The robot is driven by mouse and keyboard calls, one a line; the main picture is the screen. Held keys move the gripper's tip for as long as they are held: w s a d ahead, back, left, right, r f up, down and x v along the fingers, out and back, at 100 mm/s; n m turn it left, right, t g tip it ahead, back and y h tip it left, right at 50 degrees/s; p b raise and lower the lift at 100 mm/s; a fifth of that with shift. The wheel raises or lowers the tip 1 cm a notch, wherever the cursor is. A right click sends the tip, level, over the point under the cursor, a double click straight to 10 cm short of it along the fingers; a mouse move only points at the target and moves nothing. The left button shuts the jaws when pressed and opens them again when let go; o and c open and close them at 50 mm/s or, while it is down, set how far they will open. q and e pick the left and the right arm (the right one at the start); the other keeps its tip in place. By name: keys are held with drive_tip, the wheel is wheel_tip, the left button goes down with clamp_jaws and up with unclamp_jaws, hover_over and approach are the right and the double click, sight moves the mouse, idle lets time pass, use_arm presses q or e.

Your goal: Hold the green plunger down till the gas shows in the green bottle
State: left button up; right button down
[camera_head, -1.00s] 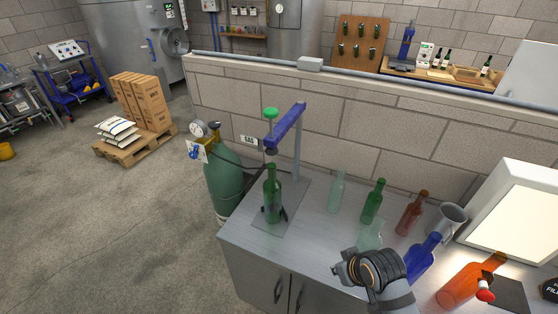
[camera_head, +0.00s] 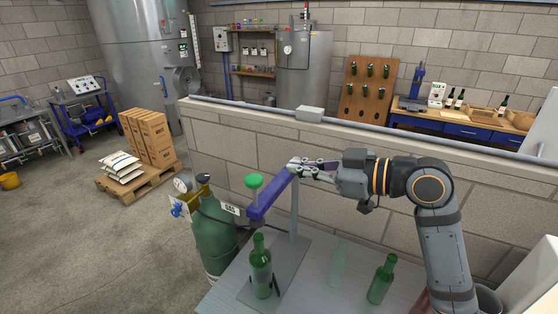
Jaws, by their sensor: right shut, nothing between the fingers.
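The green plunger (camera_head: 254,181) stands up at the left end of the blue arm (camera_head: 270,197) of the filling stand. The green bottle (camera_head: 261,264) stands upright below it on the stand's grey base plate (camera_head: 287,262). No gas can be made out in it. My right gripper (camera_head: 296,165) is shut and empty, with its fingers pointing left. In the picture it lies right of the plunger and a little higher, by the right end of the blue arm. Whether it touches the stand I cannot tell. My left gripper is out of view.
A green gas cylinder (camera_head: 214,238) with a gauge stands left of the bench. A pale clear bottle (camera_head: 338,264) and another green bottle (camera_head: 381,280) stand on the bench to the right. A low block wall (camera_head: 240,149) runs behind the stand.

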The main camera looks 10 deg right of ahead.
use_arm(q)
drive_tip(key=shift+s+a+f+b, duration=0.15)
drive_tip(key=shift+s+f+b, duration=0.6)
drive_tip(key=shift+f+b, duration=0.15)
use_arm(e)
drive_tip(key=w+a+f, duration=0.5)
drive_tip(key=a, duration=0.3)
drive_tip(key=shift+w, duration=0.35)
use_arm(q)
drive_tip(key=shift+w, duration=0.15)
use_arm(e)
drive_tip(key=shift+a, duration=0.1)
drive_tip(key=shift+f, duration=0.1)
